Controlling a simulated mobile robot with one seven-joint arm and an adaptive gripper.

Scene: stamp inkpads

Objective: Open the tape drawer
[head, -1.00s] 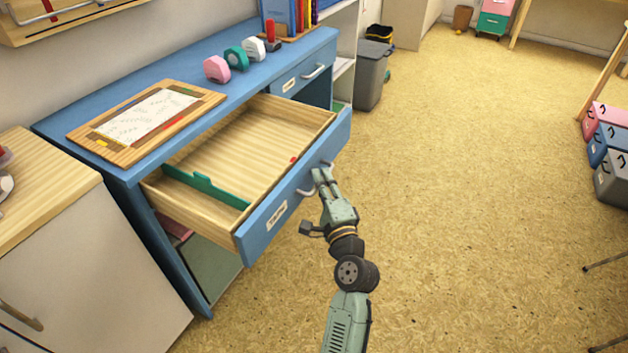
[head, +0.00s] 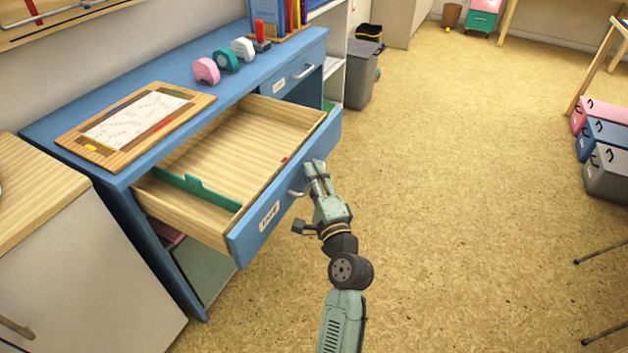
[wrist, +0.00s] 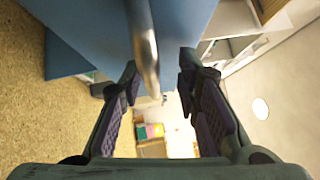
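The tape drawer, with a blue front (head: 285,190) and a white label, is pulled well out of the blue desk. Its pale wooden inside shows, with a green divider (head: 205,190) and a small red item (head: 284,160). The silver handle (head: 296,193) on its front is partly hidden by my gripper (head: 316,170). In the wrist view the handle bar (wrist: 145,50) runs lengthwise in the gap between the fingers of my gripper (wrist: 160,92). The fingers stand apart, and I see no clear contact with the bar.
A second, shut drawer (head: 290,80) sits at the desk's right. On the desktop are a framed board (head: 135,125) and pink (head: 206,71), teal (head: 226,60) and white tape dispensers (head: 242,48). A wooden-topped cabinet (head: 85,270) stands at left.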

